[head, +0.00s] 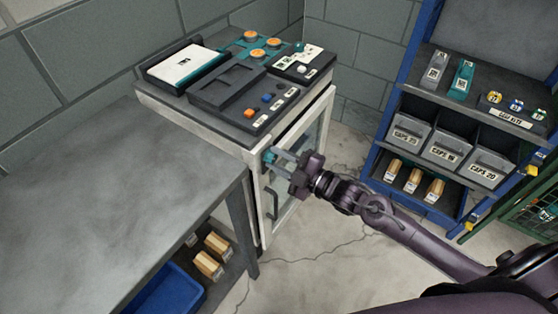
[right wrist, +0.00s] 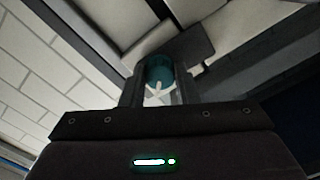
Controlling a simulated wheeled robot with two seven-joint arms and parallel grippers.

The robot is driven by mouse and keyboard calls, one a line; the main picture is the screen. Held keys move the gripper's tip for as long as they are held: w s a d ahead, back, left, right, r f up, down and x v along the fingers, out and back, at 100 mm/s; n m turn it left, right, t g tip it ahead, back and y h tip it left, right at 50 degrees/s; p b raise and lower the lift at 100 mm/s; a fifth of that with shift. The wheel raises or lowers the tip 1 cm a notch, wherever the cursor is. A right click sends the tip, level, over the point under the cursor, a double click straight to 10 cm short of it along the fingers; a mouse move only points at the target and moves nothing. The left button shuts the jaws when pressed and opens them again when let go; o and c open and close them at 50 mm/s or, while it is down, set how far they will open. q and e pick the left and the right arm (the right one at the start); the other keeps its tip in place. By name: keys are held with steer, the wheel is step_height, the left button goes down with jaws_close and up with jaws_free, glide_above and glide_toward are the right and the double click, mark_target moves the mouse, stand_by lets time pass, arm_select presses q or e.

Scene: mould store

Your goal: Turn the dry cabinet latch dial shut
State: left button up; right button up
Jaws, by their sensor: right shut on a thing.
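The dry cabinet (head: 258,200) has a pale frame and a glass door with a dark handle (head: 272,204). Its teal latch dial (head: 269,156) is at the upper left of the cabinet front. My right gripper (head: 280,160) is at the dial, with its fingers shut on it. In the right wrist view the teal dial (right wrist: 158,72) sits between the two fingers, with a pale mark on its face. The fingers hide the dial's sides. My left gripper is not in view.
A grey bench (head: 90,170) stands left of the cabinet, with a blue bin (head: 165,290) below. Trays and small parts lie on the cabinet top (head: 215,125). A blue rack (head: 400,80) with grey bins stands at the right. Floor between is clear.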

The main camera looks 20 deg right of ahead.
steer(key=shift+n, duration=0.4)
steer(key=o, duration=1)
steer(key=shift+v, duration=3.9)
